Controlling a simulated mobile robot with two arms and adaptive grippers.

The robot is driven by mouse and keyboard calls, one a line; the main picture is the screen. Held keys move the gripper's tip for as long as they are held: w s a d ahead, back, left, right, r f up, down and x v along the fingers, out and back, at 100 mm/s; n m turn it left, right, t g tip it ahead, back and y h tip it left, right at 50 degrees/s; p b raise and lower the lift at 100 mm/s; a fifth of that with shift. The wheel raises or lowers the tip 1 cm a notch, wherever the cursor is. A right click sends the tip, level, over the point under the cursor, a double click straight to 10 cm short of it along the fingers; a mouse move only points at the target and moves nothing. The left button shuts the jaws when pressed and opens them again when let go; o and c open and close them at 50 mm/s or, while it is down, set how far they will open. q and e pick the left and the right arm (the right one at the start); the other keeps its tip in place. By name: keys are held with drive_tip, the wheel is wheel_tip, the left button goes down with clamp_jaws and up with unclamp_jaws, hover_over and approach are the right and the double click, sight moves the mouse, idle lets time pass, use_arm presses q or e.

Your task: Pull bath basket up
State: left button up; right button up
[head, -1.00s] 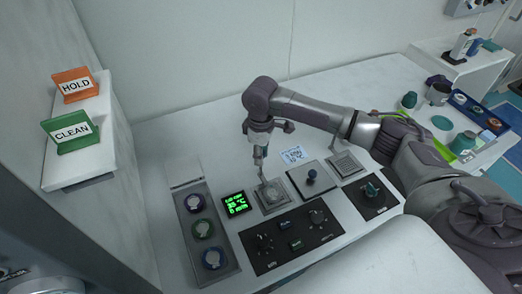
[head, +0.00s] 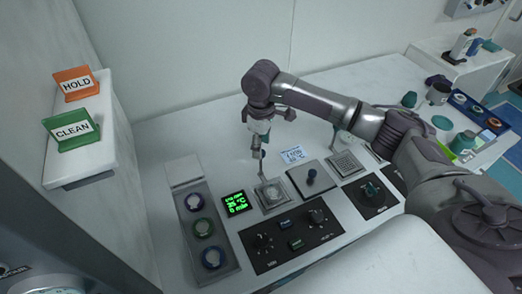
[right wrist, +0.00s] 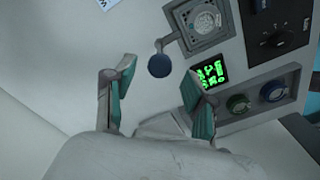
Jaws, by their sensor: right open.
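The bath basket sits in a small square metal bath (head: 272,194) on the white bench, with a round part in the middle. A thin upright stem rises there to a dark blue ball knob (head: 262,154); the knob also shows in the right wrist view (right wrist: 159,66). My right gripper (head: 262,143) is above the bath, near the knob. In the right wrist view its two teal-padded fingers (right wrist: 156,95) are spread with nothing between them, and the knob appears beyond their tips. My left gripper is not in view.
A green-lit display (head: 236,203) is left of the bath. A panel with three round dials (head: 203,228) stands farther left, and a black knob panel (head: 292,240) in front. A plate with a blue-knobbed lever (head: 311,178) is close on the right. HOLD (head: 76,84) and CLEAN (head: 70,130) signs stand on a shelf.

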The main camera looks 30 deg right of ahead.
wheel_tip(320, 180, up, 8)
drive_tip(key=shift+r, duration=0.25)
drive_tip(key=shift+f, duration=0.1)
idle(0.4)
